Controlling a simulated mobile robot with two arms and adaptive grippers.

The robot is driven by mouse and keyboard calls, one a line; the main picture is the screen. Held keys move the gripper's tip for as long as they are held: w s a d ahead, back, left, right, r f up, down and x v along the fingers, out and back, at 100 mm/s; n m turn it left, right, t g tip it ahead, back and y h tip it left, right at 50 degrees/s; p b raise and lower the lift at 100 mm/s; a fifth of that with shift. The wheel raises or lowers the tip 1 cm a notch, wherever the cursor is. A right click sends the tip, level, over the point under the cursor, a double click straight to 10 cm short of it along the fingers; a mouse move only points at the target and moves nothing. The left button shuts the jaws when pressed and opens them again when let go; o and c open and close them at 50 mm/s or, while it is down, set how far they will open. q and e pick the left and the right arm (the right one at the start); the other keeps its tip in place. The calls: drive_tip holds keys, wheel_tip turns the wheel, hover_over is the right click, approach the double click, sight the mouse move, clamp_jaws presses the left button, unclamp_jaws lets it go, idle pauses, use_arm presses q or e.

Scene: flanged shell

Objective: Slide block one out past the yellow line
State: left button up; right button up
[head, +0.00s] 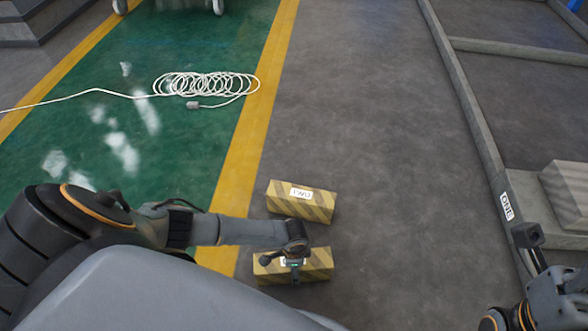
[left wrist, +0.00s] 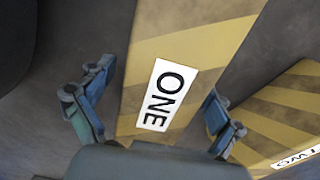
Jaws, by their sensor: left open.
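Block one (head: 319,262), a yellow block with dark stripes, lies on the grey floor beside the yellow line (head: 262,105), to its right. My left gripper (head: 294,272) is over it in the head view and hides part of its label. In the left wrist view my left gripper (left wrist: 158,90) is open, one finger on each side of block one (left wrist: 190,45), whose ONE label faces up. I cannot tell whether the fingers touch it. My right arm shows at the lower right; its gripper's state is unclear.
A like block marked TWO (head: 300,201) lies just beyond block one; it also shows in the left wrist view (left wrist: 290,108). A white coiled cable (head: 205,84) lies on the green floor. A kerb (head: 465,90) with a ONE sign (head: 507,207) runs at right. Grey floor between is clear.

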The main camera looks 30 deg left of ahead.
use_arm(q)
wheel_tip(320, 180, up, 12)
idle(0.6)
idle(0.4)
